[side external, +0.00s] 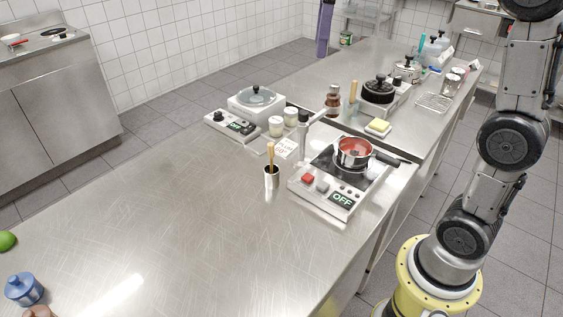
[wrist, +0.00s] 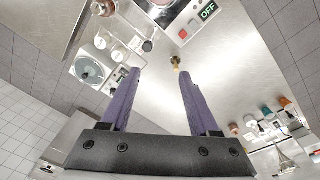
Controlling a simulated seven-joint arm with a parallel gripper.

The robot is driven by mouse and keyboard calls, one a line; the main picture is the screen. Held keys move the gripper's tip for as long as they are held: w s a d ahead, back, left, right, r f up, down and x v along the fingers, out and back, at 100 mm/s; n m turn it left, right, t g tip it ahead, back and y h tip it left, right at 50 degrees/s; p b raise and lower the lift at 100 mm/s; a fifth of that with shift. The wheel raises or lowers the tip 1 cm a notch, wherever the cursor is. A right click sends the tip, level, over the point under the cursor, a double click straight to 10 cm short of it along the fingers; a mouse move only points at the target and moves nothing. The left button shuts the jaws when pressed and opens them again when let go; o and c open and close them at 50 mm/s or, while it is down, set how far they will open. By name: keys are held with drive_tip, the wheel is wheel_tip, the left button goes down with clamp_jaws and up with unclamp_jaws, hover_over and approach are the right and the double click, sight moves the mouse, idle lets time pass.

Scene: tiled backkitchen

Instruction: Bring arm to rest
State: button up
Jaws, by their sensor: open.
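My gripper (wrist: 160,74) has two purple fingers standing wide apart in the wrist view, with nothing between them but bare steel counter seen beyond. In the side external view, a purple finger (side external: 325,28) of it hangs in from the top edge, above the far side of the counter and apart from everything on it. The rest of the gripper is out of that picture. My arm rises along the right edge from its yellow base, clear of the counter.
A hotplate (side external: 340,200) marked OFF carries a red-filled pan (side external: 354,152). Left of it stand a utensil cup (side external: 271,178), white jars (side external: 276,127) and a lidded device (side external: 256,102). Pots and bottles stand at the back. The front counter (side external: 170,225) is mostly bare.

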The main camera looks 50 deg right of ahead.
drive_tip(key=s+a+f+m+t, duration=0.1)
drive_tip(key=s+a+f+t, duration=0.15)
drive_tip(key=s, duration=0.95)
drive_tip(key=s+a+f+m+t, duration=0.1)
drive_tip(key=s+f+m, duration=0.5)
drive_tip(key=f, duration=0.7)
drive_tip(key=shift+s+a+t, duration=0.25)
drive_tip(key=shift+s+t, duration=0.3)
drive_tip(key=shift+s, duration=0.15)
